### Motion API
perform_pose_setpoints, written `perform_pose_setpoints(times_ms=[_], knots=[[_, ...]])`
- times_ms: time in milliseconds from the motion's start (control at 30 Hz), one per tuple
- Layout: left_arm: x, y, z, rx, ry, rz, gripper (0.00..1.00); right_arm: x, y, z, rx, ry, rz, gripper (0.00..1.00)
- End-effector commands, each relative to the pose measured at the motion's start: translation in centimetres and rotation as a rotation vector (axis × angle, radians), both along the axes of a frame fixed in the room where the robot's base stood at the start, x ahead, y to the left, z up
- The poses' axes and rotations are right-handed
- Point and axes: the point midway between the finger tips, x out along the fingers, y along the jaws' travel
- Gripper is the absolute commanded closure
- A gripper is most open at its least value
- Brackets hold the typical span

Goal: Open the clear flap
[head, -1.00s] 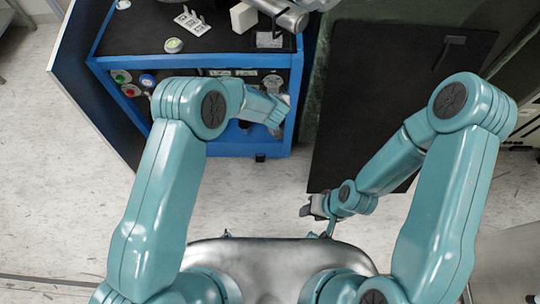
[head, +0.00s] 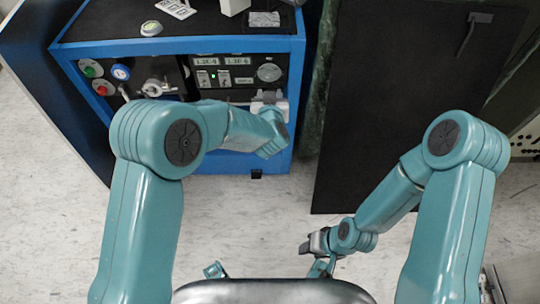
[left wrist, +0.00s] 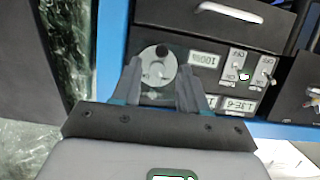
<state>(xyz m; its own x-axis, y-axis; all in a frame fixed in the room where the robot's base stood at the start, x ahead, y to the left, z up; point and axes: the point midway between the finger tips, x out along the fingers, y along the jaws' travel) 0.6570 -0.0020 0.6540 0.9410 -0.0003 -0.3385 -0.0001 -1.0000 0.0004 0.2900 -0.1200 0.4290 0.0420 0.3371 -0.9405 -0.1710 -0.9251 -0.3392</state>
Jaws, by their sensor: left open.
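A blue-framed cabinet (head: 295,125) holds a dark control panel with a round light-grey dial (head: 269,72), displays and switches. I cannot clearly make out the outline of a clear flap on the panel. My left gripper (head: 269,98) is in front of the panel, just below the dial in the head view. In the left wrist view my left gripper (left wrist: 158,78) is open, with its fingers either side of the dial (left wrist: 157,65). Nothing shows held between them; whether they touch the panel I cannot tell. My right gripper (head: 310,243) hangs low above the floor, its jaws unclear.
A switch block (left wrist: 250,67) and number displays sit right of the dial in the left wrist view. Red and green buttons (head: 95,80) are at the cabinet's left. A large black panel with a handle (head: 474,32) stands to the right. Pale floor (head: 60,190) is open nearby.

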Motion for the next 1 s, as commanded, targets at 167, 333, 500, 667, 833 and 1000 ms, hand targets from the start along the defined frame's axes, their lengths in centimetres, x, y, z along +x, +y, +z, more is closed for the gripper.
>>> perform_pose_setpoints(times_ms=[167,333,500,667,833,1000], knots=[[0.4,-0.1,-2.1,0.001,-0.096,-0.001,0.56,0.0,0.0,-4.9,0.000,0.000,0.000,0.57],[1.0,0.0,-2.9,0.000,-0.194,-0.001,0.56,0.0,0.0,-8.5,0.000,0.000,0.000,0.57],[1.7,0.0,-3.8,-0.001,-0.296,0.000,0.56,0.0,0.0,-12.0,0.000,0.000,0.000,0.57],[0.3,-0.1,-2.5,0.000,-0.347,-0.004,0.56,0.0,0.0,-11.8,0.000,0.001,0.000,0.57],[-3.5,-0.1,-2.6,0.001,-0.344,-0.003,0.56,0.0,0.0,-10.8,0.000,0.000,0.000,0.57],[-7.3,-0.1,-2.7,0.000,-0.344,-0.004,0.56,0.0,0.0,-10.1,0.000,0.000,0.000,0.57]])
